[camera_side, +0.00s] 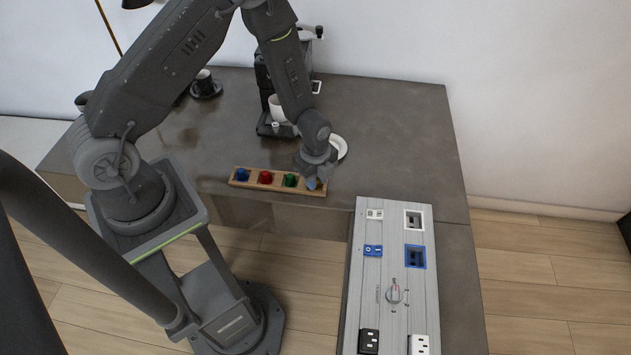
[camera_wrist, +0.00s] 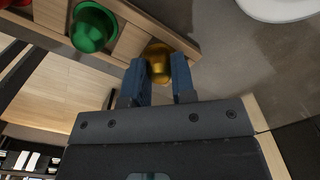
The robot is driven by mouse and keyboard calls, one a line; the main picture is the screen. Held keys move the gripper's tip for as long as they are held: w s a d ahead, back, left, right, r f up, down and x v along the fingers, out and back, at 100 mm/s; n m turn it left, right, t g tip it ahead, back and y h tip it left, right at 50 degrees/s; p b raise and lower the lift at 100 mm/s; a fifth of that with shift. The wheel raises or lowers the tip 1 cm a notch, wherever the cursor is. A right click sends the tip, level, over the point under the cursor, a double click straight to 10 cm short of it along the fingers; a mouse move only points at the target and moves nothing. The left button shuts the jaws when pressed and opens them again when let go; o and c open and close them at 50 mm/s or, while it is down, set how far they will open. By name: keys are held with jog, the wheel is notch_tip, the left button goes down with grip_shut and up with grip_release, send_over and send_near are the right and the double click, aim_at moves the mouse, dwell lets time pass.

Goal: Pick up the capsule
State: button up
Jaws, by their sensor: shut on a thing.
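A gold capsule (camera_wrist: 158,62) sits at the end compartment of the wooden capsule holder (camera_side: 278,188). My gripper (camera_wrist: 162,78) has its two blue fingers on either side of the gold capsule and is shut on it. In the side view my gripper (camera_side: 313,180) is low over the right end of the holder and hides the gold capsule. A green capsule (camera_side: 290,180) is in the adjoining compartment, and it also shows in the wrist view (camera_wrist: 92,28). A red capsule (camera_side: 265,177) and a blue capsule (camera_side: 242,174) are farther left.
A coffee machine (camera_side: 262,85) with a white cup (camera_side: 277,108) stands behind my arm. A white plate (camera_side: 341,147) lies just behind my gripper. A grey panel with switches and sockets (camera_side: 393,270) is at the front right. The counter's right rear (camera_side: 400,120) is clear.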

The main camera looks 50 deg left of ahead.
dwell(0.3)
jog(key=shift+r, duration=0.65)
notch_tip(320, 180, up, 3)
jog(key=shift+w+f, duration=0.1)
jog(key=shift+f, duration=0.1)
jog(key=s+a+r, duration=0.1)
jog(key=a+r, duration=0.1)
jog(key=a, duration=0.1)
jog(key=s+a+r, duration=0.2)
jog(key=a, duration=0.2)
jog(key=s+a+r, duration=0.2)
jog(key=a+r, duration=0.1)
jog(key=shift+s+a, duration=0.1)
jog(key=shift+a, duration=0.2)
jog(key=shift+r, duration=0.1)
